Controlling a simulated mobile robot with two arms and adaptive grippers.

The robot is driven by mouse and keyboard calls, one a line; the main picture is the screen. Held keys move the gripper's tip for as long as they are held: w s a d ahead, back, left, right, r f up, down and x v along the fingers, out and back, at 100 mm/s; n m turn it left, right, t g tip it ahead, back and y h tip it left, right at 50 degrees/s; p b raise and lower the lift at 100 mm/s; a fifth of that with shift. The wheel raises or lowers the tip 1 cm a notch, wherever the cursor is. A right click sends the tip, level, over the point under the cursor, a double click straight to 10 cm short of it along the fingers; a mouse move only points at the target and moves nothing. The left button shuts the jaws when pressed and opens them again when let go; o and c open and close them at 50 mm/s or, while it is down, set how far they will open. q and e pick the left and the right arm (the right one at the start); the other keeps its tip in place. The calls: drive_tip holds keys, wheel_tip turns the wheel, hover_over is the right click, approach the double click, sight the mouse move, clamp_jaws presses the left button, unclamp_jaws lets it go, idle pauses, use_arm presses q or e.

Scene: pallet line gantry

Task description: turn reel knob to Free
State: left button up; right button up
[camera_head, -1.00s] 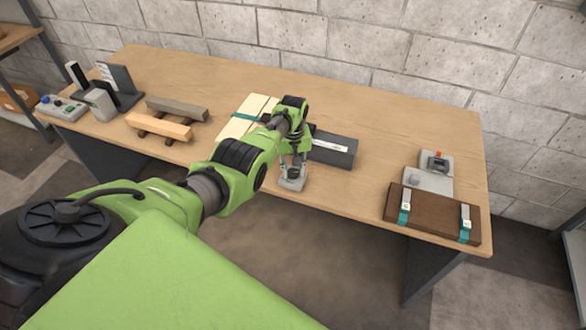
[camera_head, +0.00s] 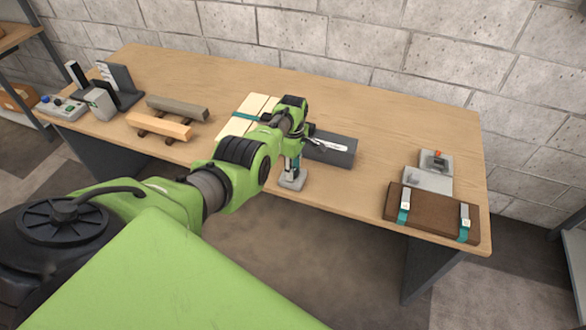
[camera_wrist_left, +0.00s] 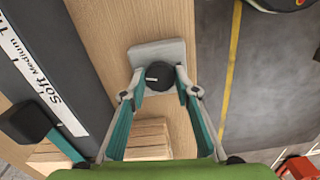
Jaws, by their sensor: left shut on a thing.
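The reel knob (camera_wrist_left: 159,76) is a round black knob with a short white mark pointing left in the left wrist view. It sits on a grey plate (camera_wrist_left: 152,52), which also shows at the table's front edge in the head view (camera_head: 292,181). My left gripper (camera_wrist_left: 160,92) has its fingers on both sides of the knob and is shut on it. In the head view the left gripper (camera_head: 293,163) points down above the plate, and the knob is hidden there. No "Free" label is readable. My right gripper is not in view.
A dark box (camera_head: 338,157) with a white strip reading "Soft", "Medium" stands close by. Pale slats (camera_head: 238,126) with a teal strap lie left of the gripper. A brown case (camera_head: 432,214) and grey units are at right. The table between is clear.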

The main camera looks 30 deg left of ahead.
use_arm(q)
drive_tip(key=shift+n, duration=1.6)
drive_tip(key=o, duration=1.1)
wheel_tip(320, 180, up, 12)
